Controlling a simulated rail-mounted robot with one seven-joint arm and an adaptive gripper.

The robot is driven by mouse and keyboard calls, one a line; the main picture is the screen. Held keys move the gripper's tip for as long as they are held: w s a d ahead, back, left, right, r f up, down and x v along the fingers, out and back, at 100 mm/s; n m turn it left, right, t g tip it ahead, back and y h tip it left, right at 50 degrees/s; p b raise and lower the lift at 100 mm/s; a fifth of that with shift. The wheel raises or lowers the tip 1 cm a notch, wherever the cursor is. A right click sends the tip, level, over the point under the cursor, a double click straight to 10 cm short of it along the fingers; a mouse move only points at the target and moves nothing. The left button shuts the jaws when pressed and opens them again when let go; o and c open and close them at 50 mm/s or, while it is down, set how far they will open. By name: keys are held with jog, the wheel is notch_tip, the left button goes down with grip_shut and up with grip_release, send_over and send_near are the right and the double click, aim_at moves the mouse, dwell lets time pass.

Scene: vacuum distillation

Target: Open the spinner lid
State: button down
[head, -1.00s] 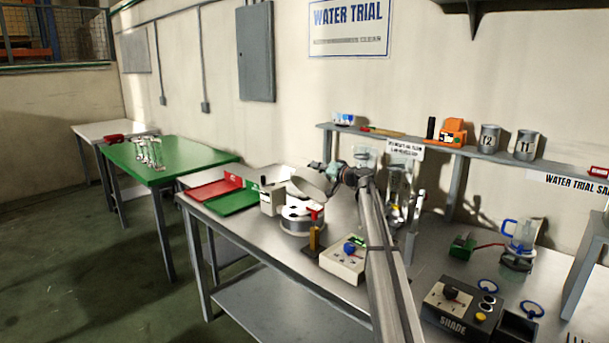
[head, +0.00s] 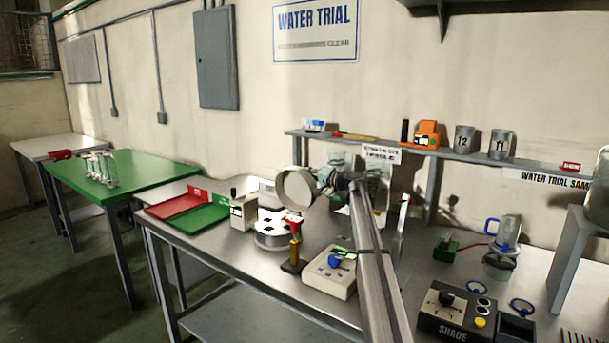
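The spinner (head: 270,241) is a low, silvery round drum on the grey bench, with its white top and dark slots exposed. Its round lid (head: 296,189) stands raised and nearly upright above and to the right of the drum, with its pale face towards the camera. My gripper (head: 322,177) is at the right edge of the lid, at the end of my arm reaching from the lower right. It appears to touch the lid, but its fingers are too small to show whether they are closed on it. Any hinge is not visible.
Red (head: 172,206) and green (head: 203,219) trays lie further left. Glassware stands behind my arm.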

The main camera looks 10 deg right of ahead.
dwell(0.3)
jog(key=c, duration=1.2)
grip_release()
